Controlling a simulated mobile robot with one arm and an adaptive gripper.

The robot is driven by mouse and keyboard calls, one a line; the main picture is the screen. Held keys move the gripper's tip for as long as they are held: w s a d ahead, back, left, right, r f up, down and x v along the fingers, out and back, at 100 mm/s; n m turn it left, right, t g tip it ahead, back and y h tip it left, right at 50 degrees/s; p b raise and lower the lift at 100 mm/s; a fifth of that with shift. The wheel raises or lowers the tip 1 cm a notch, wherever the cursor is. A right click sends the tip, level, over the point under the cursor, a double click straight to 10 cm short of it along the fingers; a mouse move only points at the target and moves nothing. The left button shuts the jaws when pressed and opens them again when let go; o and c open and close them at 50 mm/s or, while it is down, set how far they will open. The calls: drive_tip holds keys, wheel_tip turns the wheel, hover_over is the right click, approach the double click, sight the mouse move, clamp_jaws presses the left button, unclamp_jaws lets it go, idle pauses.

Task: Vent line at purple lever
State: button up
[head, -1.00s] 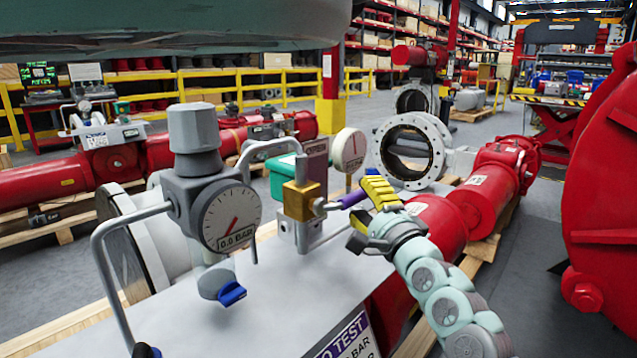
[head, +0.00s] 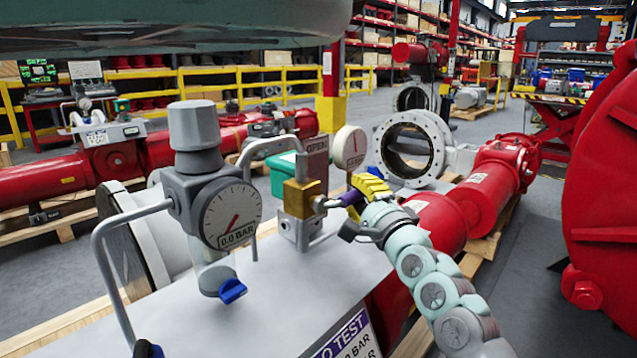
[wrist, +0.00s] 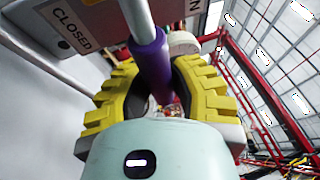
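The purple lever (head: 343,200) extends right from a brass valve block (head: 303,198) on a silver stem. In the wrist view the purple sleeve (wrist: 150,62) runs down between the two yellow ribbed fingers. My gripper (head: 366,190) is at the lever's outer end, with the lever between its fingers. The fingers (wrist: 163,85) look open, with some space at the sleeve's right side; any contact on the left is unclear. A plate behind the valve reads OPEN (head: 316,146) in the head view, and its CLOSED label (wrist: 72,21) shows in the wrist view.
A regulator gauge (head: 231,216) reading 0.0 BAR, with a blue tap (head: 232,291), stands left of the valve. A round white gauge (head: 350,148) stands behind the lever. A bent metal guard rail (head: 108,262) is at the left. Red pipework (head: 480,195) lies beyond.

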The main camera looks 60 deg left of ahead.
clamp_jaws()
